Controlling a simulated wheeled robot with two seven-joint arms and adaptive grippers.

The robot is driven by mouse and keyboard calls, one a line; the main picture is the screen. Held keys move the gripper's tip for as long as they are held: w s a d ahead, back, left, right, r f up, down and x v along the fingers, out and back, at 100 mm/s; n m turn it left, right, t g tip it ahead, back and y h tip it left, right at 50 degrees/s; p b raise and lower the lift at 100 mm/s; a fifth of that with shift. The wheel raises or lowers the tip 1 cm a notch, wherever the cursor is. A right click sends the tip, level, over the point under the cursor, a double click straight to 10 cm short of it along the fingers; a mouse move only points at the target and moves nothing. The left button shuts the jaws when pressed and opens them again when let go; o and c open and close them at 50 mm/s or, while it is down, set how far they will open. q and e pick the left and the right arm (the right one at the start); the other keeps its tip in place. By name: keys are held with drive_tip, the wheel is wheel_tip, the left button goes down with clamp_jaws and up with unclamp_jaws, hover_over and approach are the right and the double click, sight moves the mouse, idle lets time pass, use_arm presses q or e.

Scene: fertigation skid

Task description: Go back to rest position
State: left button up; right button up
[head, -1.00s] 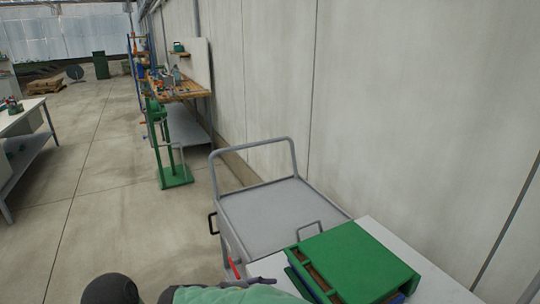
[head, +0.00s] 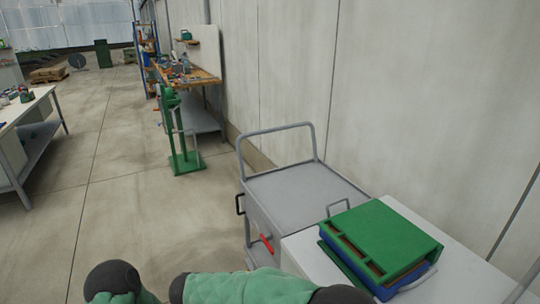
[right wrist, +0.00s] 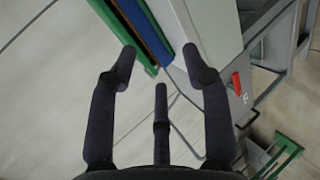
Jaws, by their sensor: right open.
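My right gripper (right wrist: 160,75) shows in the right wrist view with its dark fingers spread apart and nothing between them. Beyond the fingertips is the edge of a white table (right wrist: 212,25) with a green and blue case (right wrist: 145,30) on it. In the head view, my arm's green and dark links cross the bottom edge, and no gripper fingers show. The green case (head: 385,235) lies on the white table (head: 305,255) at the lower right. My left gripper does not show.
A grey cart (head: 300,200) with a raised handle stands against the wall, touching or close to the table. A red lever (head: 266,244) sits on its side. A green stand (head: 183,140) and workbench (head: 190,78) are farther back.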

drive_tip(key=s+d+f+m+g+y+p, duration=0.15)
drive_tip(key=s+f+g+y, duration=0.4)
drive_tip(key=f, duration=0.85)
drive_tip(key=s+d+f+m+g+y+p, duration=0.1)
drive_tip(key=s+d+f+g+y+p, duration=0.15)
drive_tip(key=s+f+y, duration=0.7)
use_arm(q)
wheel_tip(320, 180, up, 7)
drive_tip(key=p, duration=0.2)
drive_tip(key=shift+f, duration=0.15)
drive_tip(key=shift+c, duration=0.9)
use_arm(e)
drive_tip(key=s+d+f+m+t, duration=0.2)
drive_tip(key=d+f+m+t, duration=0.1)
drive_tip(key=d+f+m, duration=0.2)
wheel_tip(320, 180, down, 2)
drive_tip(key=shift+s+f+m, duration=0.1)
drive_tip(key=shift+s+m, duration=0.3)
drive_tip(key=shift+m, duration=0.05)
